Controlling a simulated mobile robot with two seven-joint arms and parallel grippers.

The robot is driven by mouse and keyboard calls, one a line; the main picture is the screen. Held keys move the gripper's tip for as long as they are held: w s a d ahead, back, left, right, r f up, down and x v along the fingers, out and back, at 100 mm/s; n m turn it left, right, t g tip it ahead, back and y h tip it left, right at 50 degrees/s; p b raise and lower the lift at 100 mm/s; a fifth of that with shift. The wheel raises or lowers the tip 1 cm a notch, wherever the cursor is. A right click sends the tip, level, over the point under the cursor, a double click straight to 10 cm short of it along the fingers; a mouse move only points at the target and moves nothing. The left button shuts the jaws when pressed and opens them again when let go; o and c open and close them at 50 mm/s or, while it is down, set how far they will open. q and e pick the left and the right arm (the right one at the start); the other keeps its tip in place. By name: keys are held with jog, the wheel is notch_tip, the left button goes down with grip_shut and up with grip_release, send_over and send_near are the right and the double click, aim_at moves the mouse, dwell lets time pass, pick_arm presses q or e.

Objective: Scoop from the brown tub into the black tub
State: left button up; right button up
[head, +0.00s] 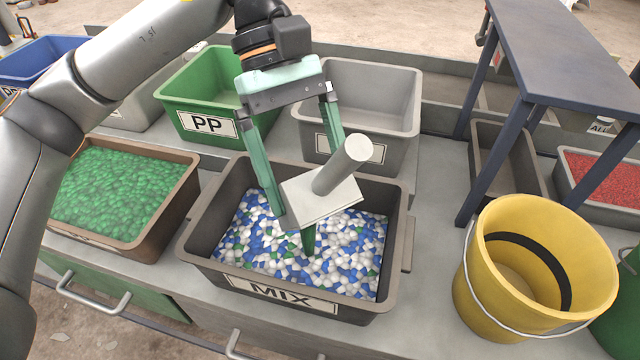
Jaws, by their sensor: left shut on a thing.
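The brown tub (180,195) at the left holds green pellets (115,190). The black tub (205,215), labelled MIX, stands in the middle and holds mostly white and blue pellets (245,240) with a few green ones. My left gripper (294,225) reaches down over the black tub, its long green fingers shut on a pale grey tool, the scoop (325,198). The scoop shows a flat square face and a thick round handle pointing up and right. Its hollow and any load are hidden. I cannot tell whether it touches the pellets. My right gripper is not in view.
A green PP tub (190,85) and a grey tub (375,85) stand behind. A yellow bucket (490,270) stands at the right. A dark raised shelf (570,50) on legs stands at the back right.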

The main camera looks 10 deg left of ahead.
pick_arm(q)
jog(key=shift+w+a+g+h, duration=0.5)
jog(key=shift+w+g+h, duration=0.05)
jog(key=shift+g+h, duration=0.25)
dwell(1.1)
